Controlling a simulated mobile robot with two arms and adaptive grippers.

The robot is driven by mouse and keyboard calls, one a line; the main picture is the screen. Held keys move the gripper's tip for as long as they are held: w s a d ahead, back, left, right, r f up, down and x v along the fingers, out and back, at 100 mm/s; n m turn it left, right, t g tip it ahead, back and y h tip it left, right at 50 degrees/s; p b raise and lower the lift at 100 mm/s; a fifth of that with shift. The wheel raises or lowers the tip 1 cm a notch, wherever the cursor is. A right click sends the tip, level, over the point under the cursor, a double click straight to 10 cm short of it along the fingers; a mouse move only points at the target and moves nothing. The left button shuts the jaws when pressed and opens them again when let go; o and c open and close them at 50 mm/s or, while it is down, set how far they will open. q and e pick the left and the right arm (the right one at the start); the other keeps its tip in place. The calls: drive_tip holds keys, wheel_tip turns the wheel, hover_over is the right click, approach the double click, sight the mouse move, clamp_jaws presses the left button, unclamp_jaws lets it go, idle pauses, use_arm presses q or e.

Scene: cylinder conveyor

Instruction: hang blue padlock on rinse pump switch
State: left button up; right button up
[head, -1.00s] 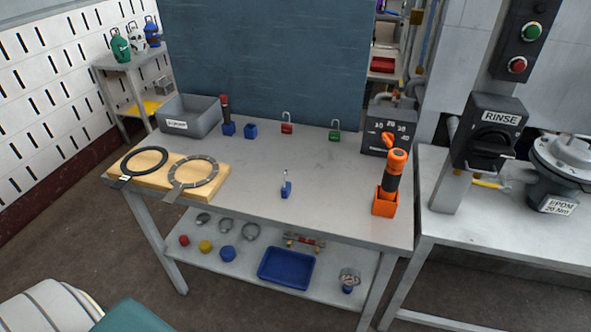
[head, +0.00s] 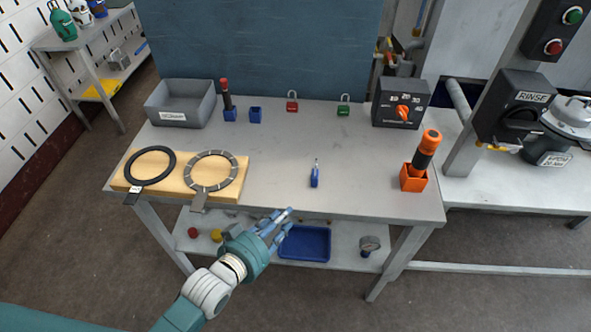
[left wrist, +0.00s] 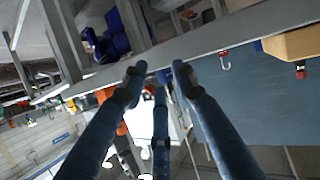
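The blue padlock (head: 315,178) stands by itself on the grey workbench, right of its middle, with its shackle up. The rinse pump switch (head: 515,108) is a dark box with a black knob and a RINSE label, on a post at the right. My left gripper (head: 283,217) is in front of the bench's front edge, left of and nearer than the padlock. Its blue fingers are apart and hold nothing. They also show in the left wrist view (left wrist: 159,72), with a gap between the tips. My right gripper is not in view.
A red padlock (head: 292,103) and a green padlock (head: 344,106) stand at the bench's back. An orange holder (head: 413,179) with a tool is right of the blue padlock. A wooden board (head: 231,188) with two rings is left. The bench around the blue padlock is clear.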

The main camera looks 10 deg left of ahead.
sight(315, 177)
use_arm(q)
drive_tip(key=w+d+r+t+h, duration=0.1)
drive_tip(key=w+r, duration=0.1)
drive_tip(key=w+d+r+t+h, duration=0.1)
drive_tip(key=w+r, duration=0.1)
drive_tip(key=w, duration=0.1)
drive_tip(key=w+d+r+t+h+p, duration=0.1)
drive_tip(key=w+d+r, duration=0.1)
drive_tip(key=r, duration=0.1)
drive_tip(key=shift+w, duration=0.15)
drive_tip(key=shift+w+d+r, duration=0.1)
drive_tip(key=shift+w, duration=0.15)
drive_tip(key=p+x, duration=0.2)
drive_tip(key=x, duration=0.2)
drive_tip(key=shift+w+d, duration=0.2)
drive_tip(key=shift+w, duration=0.1)
clamp_jaws()
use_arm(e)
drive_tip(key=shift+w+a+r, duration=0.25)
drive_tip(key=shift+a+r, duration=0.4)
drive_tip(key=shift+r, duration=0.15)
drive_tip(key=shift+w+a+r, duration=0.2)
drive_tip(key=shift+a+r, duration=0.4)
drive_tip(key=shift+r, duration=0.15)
